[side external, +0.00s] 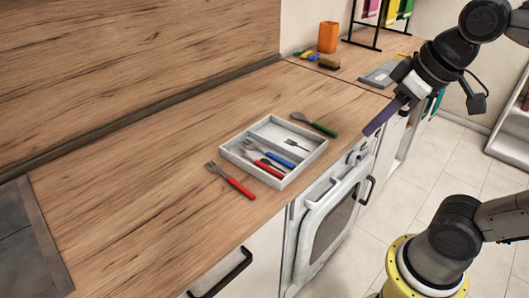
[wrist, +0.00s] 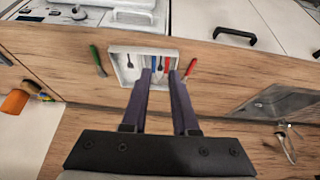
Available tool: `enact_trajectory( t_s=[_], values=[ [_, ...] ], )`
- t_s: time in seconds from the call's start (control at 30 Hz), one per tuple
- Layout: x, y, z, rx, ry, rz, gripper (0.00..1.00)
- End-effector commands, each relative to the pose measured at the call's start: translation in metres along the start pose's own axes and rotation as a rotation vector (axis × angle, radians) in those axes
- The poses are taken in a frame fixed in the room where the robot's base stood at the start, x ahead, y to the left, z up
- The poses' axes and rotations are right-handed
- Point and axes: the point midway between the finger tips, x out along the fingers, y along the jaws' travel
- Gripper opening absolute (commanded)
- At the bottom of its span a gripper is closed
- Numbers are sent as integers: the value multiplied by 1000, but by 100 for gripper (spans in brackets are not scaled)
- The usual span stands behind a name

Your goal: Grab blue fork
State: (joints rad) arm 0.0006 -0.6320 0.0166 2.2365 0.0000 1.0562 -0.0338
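The blue fork (side external: 280,161) has a blue handle and a metal head. It lies in the white cutlery tray (side external: 306,166) on the wooden counter, beside red-handled cutlery (side external: 268,169). My gripper (side external: 382,118) is in the air to the right of the tray, apart from it, with dark purple fingers. In the wrist view my gripper (wrist: 160,72) is open, its two fingers apart with nothing between them. The tray (wrist: 119,54) lies beyond the fingertips there. The blue handle (wrist: 160,63) shows small between the fingers, partly hard to make out.
A red-handled fork (side external: 236,185) lies on the counter left of the tray. A green-handled spoon (side external: 316,125) lies on its other side. An orange cup (side external: 328,37), a brush and small items stand at the back. The oven (side external: 328,222) is below the counter edge. The left counter is clear.

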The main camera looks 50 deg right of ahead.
Motion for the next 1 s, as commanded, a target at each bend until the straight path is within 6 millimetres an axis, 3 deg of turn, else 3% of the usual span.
enact_trajectory(
  t_s=[0.13,0.27,0.47,0.6,0.8,1.0],
  values=[
    [-4,3,-60,-13,-65,-2,28],
    [7,5,-108,-22,-129,-4,28],
    [49,9,-172,-32,-232,-10,28],
    [94,11,-205,-35,-307,-14,28],
    [160,14,-226,-33,-396,-19,28],
    [194,14,-217,-31,-462,-23,28]
  ],
)
